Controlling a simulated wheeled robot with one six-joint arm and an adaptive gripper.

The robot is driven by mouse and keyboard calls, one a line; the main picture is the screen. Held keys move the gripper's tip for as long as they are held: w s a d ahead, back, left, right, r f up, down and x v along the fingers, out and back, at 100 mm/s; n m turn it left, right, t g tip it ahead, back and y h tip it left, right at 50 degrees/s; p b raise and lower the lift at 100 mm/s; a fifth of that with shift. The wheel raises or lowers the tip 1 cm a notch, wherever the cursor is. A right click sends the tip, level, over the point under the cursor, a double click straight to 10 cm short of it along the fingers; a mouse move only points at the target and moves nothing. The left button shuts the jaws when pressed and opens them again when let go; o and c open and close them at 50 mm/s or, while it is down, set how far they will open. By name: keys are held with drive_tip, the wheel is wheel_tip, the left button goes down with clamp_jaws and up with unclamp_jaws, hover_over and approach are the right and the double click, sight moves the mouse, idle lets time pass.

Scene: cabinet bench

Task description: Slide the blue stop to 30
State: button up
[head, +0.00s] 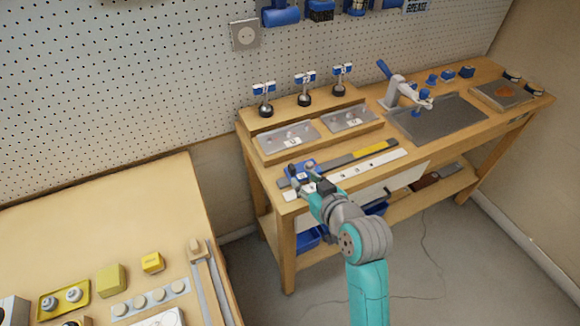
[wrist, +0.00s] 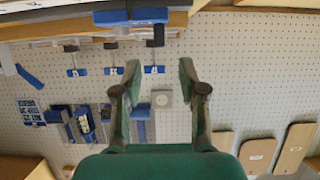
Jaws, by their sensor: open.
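The blue stop (head: 293,167) sits near the left end of a dark grey rail (head: 338,163) on the bench in the head view. A pale scale strip (head: 370,168) runs along the rail's front side; its numbers are too small to read. My gripper (head: 304,180) is at the stop, on its near side, and partly covers it. In the wrist view my gripper (wrist: 160,72) is open, with nothing between its fingers. A blue block (wrist: 130,17), apparently the stop, shows beyond the fingertips at the top. I cannot tell whether they touch.
Two metal trays (head: 288,140) and a raised shelf with several blue-topped stands (head: 304,90) are behind. A lever fixture (head: 397,92) stands by a dark mat (head: 440,118). Another table (head: 110,230) is at left.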

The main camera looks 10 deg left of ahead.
sight(294, 170)
drive_tip(key=x, duration=0.9)
drive_tip(key=shift+w+a, duration=0.15)
clamp_jaws()
